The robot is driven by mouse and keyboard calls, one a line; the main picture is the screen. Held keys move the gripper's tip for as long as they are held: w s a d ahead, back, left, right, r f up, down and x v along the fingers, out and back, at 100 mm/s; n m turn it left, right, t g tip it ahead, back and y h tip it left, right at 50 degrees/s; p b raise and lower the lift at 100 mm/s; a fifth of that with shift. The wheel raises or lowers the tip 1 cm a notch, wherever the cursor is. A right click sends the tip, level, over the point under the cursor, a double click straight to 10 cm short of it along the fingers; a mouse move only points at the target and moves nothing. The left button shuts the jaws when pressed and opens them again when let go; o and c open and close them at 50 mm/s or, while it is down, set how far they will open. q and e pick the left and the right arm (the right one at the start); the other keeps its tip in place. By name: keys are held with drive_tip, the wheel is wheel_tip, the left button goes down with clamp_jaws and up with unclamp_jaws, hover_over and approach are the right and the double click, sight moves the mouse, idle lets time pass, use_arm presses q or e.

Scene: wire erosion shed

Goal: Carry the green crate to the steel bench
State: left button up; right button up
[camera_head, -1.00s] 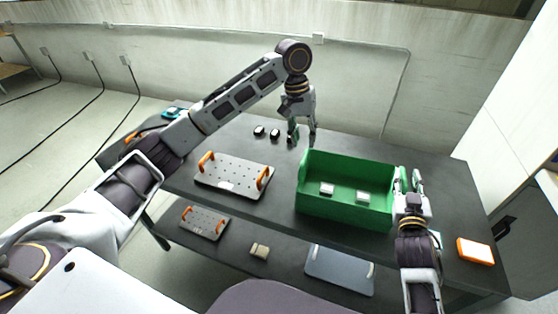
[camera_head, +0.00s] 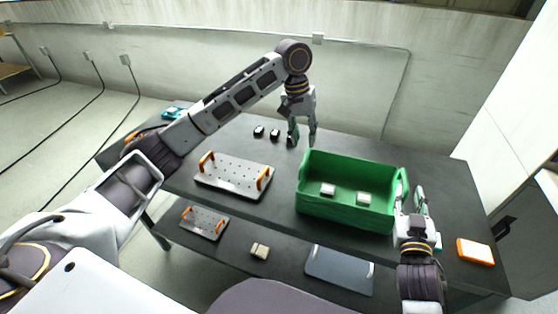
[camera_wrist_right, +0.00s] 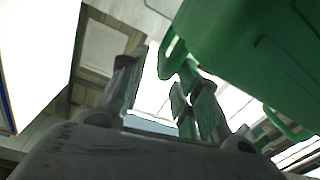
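The green crate (camera_head: 345,211) stands on the dark table, with two small pale blocks (camera_head: 327,189) inside. My right gripper (camera_head: 412,192) is at the crate's right end, fingers apart. In the right wrist view the gripper (camera_wrist_right: 160,75) is open, and the crate (camera_wrist_right: 250,45) fills the upper right, with a handle loop near one finger. I cannot tell whether they touch. My left gripper (camera_head: 302,138) is open and empty above the table, behind the crate's left end and apart from it. I cannot identify a separate steel bench.
The dark table (camera_head: 285,217) also holds a perforated plate (camera_head: 233,176) with orange handles, small black pieces (camera_head: 259,131) and an orange-and-white block (camera_head: 475,251). A lower shelf holds a smaller plate (camera_head: 204,222) and a grey tray (camera_head: 340,270). A pale cabinet (camera_head: 535,215) stands at right.

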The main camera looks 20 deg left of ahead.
drive_tip(key=shift+s+d, duration=0.2)
drive_tip(key=shift+s, duration=2.55)
drive_tip(key=shift+s, duration=0.1)
